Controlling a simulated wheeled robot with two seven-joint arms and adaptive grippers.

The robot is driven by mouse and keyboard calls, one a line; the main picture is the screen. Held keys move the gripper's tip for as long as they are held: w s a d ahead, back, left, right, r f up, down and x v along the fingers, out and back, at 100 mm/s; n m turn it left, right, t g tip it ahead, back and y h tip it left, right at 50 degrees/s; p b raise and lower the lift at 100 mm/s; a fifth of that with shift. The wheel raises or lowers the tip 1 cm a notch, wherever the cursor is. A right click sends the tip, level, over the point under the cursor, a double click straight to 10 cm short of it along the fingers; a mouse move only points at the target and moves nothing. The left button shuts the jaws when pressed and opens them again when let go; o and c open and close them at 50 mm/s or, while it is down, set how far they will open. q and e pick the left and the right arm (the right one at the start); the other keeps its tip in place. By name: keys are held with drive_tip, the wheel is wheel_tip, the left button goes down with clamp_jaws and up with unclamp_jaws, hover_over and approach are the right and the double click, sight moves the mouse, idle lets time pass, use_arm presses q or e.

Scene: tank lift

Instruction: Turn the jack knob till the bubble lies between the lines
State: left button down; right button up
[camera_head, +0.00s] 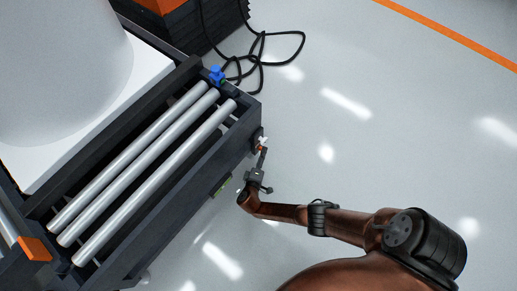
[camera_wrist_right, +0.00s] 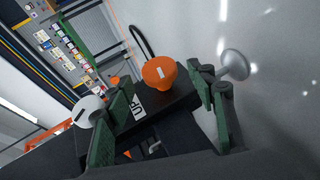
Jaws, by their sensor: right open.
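The orange jack knob (camera_wrist_right: 160,72) carries a pale mark on its top and stands on a dark bracket with a white "UP" label (camera_wrist_right: 138,107). My right gripper (camera_wrist_right: 158,82) is open, with one finger on each side of the knob; I cannot tell whether either touches it. In the head view, my right gripper (camera_head: 261,172) is at the frame's right-hand side, where the knob is small. A yellow-green level vial (camera_head: 221,185) sits on the frame's side; its bubble and lines are too small to read. My left gripper is not in view.
The dark roller frame (camera_head: 185,185) has several silver rollers and a blue fitting (camera_head: 216,75) at its far corner. A large pale tank (camera_head: 60,65) stands at the left. Black cable (camera_head: 262,60) lies loose on the floor. The floor (camera_head: 400,130) to the right is clear.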

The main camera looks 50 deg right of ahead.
drive_tip(key=v, duration=1)
